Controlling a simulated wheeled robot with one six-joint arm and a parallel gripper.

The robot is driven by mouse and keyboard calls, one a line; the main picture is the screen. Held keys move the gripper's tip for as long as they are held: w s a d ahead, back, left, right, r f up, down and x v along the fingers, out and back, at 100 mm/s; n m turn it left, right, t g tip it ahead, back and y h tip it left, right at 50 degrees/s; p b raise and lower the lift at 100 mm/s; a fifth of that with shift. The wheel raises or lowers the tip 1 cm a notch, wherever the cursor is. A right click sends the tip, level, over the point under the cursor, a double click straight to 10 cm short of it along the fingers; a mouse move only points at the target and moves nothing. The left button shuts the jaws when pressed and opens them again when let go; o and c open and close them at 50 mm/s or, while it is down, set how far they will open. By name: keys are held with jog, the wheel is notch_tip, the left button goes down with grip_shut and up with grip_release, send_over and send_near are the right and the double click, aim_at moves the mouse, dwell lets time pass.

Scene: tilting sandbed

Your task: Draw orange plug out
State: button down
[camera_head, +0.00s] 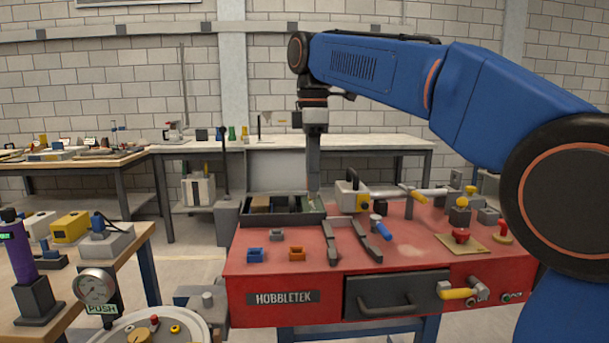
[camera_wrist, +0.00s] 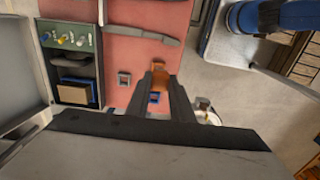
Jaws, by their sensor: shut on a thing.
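My gripper (camera_head: 314,185) points down over the back part of the red bench in the head view. In the wrist view my gripper (camera_wrist: 159,88) is shut on the orange plug (camera_wrist: 158,78), which shows between its dark fingers. A small orange block, seemingly the socket (camera_head: 297,253), sits on the bench top near the front. The fingers hide most of that spot in the wrist view, so I cannot tell whether plug and socket touch. A blue block (camera_head: 255,255) stands to its left, also visible between the fingers (camera_wrist: 155,97). A grey block (camera_head: 277,235) stands behind them.
A dark tray (camera_head: 283,219) lies at the back left of the red bench (camera_head: 400,262). A red button (camera_head: 461,235) stands farther right.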

jog(key=shift+w+d, duration=0.1)
jog(key=shift+d, duration=2.1)
